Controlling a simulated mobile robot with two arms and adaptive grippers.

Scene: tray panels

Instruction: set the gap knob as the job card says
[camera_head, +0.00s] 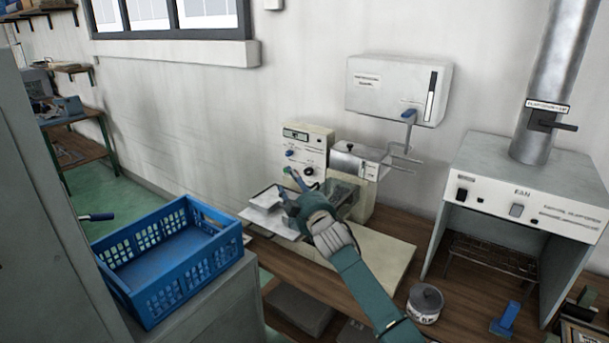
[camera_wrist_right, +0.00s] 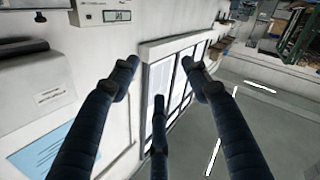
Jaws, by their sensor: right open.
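A cream machine with a front control panel (camera_head: 306,140) stands on the bench against the wall. The panel has a blue knob (camera_head: 290,154) at left and a dark round knob (camera_head: 308,171) lower right. I cannot tell which is the gap knob; the labels are too small to read. My right gripper (camera_head: 291,182) is just in front of and below the panel, fingers spread, apparently apart from the knobs. In the right wrist view the gripper (camera_wrist_right: 162,72) is open and empty. A pale blue sheet (camera_wrist_right: 48,148) shows there at lower left; I cannot tell whether it is the job card.
A blue crate (camera_head: 182,277) sits on a grey cabinet to the left. A white wall box (camera_head: 398,88) hangs above the machine. A fan hood (camera_head: 525,190) stands at right.

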